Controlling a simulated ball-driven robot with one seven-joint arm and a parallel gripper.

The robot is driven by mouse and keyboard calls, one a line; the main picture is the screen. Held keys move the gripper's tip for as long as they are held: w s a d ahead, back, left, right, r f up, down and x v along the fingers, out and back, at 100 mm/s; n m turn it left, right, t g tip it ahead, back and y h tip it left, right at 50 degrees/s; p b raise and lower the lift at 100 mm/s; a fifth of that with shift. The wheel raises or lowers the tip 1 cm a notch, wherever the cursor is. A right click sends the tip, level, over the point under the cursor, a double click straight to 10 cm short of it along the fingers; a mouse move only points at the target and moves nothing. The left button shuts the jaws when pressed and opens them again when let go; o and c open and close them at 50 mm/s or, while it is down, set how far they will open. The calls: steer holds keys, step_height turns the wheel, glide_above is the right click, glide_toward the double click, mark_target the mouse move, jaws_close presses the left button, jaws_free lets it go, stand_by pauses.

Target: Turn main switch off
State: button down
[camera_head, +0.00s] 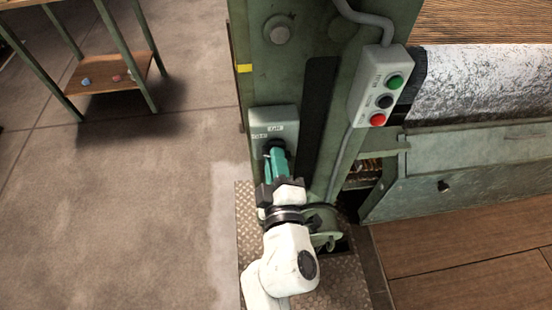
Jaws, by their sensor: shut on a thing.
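The main switch is a grey-green box (275,118) with small lettering, mounted low on the green machine column. Its dark knob area (275,147) shows only in part, as my gripper is in front of it. My gripper (274,158), with teal fingers, reaches up to the switch from below and is shut on the switch's handle. The fingers hide most of the handle, so its exact angle cannot be told.
A grey control box (380,87) with green, black and red buttons is on the column to the right. A grey cable (345,165) runs down from it. A shelf table (108,76) stands at upper left. The concrete floor (120,210) at left is clear.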

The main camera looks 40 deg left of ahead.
steer(key=n, duration=0.6)
steer(key=shift+f, duration=0.2)
steer(key=shift+s, duration=0.1)
stand_by(0.4)
steer(key=c, duration=1.1)
jaws_free()
steer(key=shift+c, duration=0.2)
steer(key=shift+p, duration=0.3)
steer(key=p+v, duration=0.1)
steer(key=v, duration=0.9)
steer(key=shift+s+d, duration=0.2)
steer(key=shift+s, duration=0.05)
